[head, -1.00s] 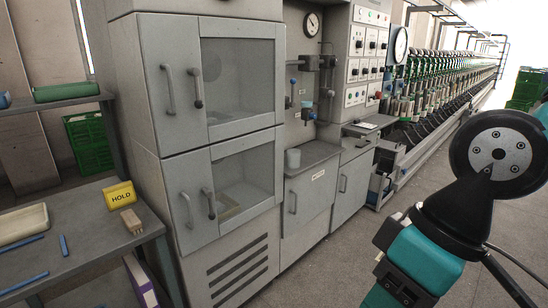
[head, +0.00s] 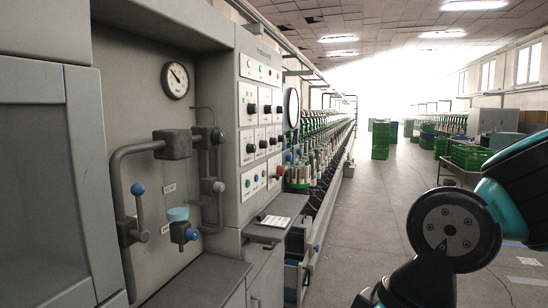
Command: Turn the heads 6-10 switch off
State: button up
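The grey control panel (head: 241,165) stands left of the middle in the head view, facing right and seen at a slant. It carries white plates with black rotary switches, such as one in the upper row (head: 251,108) and one in the lower row (head: 250,147). The labels are too small to read, so I cannot tell which switch is heads 6-10 or how it is set. Small lamps sit along the top, and a red knob (head: 281,170) is low on the right. My gripper is out of view; only my teal and black arm shows at lower right.
A grey ledge with a white sheet (head: 273,221) juts out below the panel. Pipes with blue-handled valves (head: 138,189) and a gauge (head: 175,80) are to the left. The winder row (head: 325,150) runs away behind the panel. The aisle floor (head: 375,200) is clear; green crates (head: 381,140) stand farther off.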

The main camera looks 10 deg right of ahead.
aim_at(263, 145)
jog(key=z, duration=0.35)
jog(key=i, duration=1.8)
